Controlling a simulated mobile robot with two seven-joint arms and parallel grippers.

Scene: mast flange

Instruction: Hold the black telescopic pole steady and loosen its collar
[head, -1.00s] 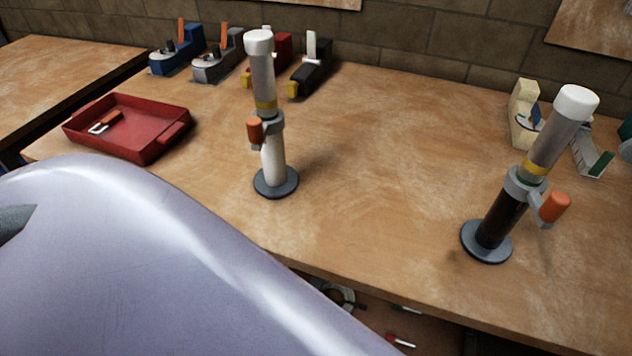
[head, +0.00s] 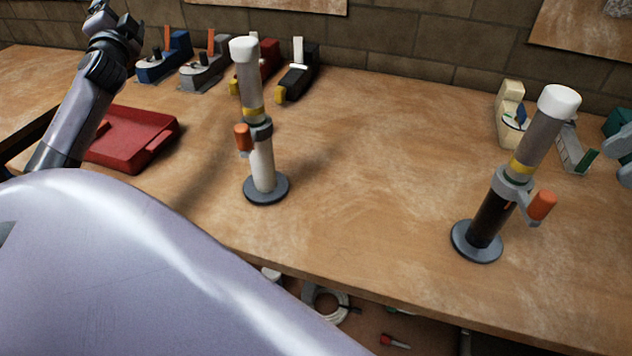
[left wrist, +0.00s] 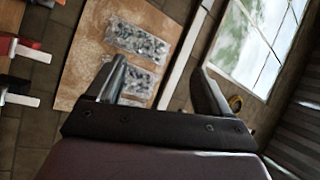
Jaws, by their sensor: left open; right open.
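The black telescopic pole (head: 490,220) stands at the right of the workbench, tilted in the picture. Its lower tube is black, its upper tube grey with a white cap and yellow band. Its grey collar (head: 514,182) carries an orange-handled lever (head: 542,206) pointing right. My left gripper (left wrist: 160,78) is open and empty in the left wrist view, facing the wall and window; in the head view its arm rises at the upper left, far from the black pole.
A similar pole with a white lower tube (head: 263,165) stands left of centre. A red tray (head: 135,130) lies at the left, partly behind my left arm. Several clamp-like tools line the wall. The bench (head: 360,170) between the poles is clear.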

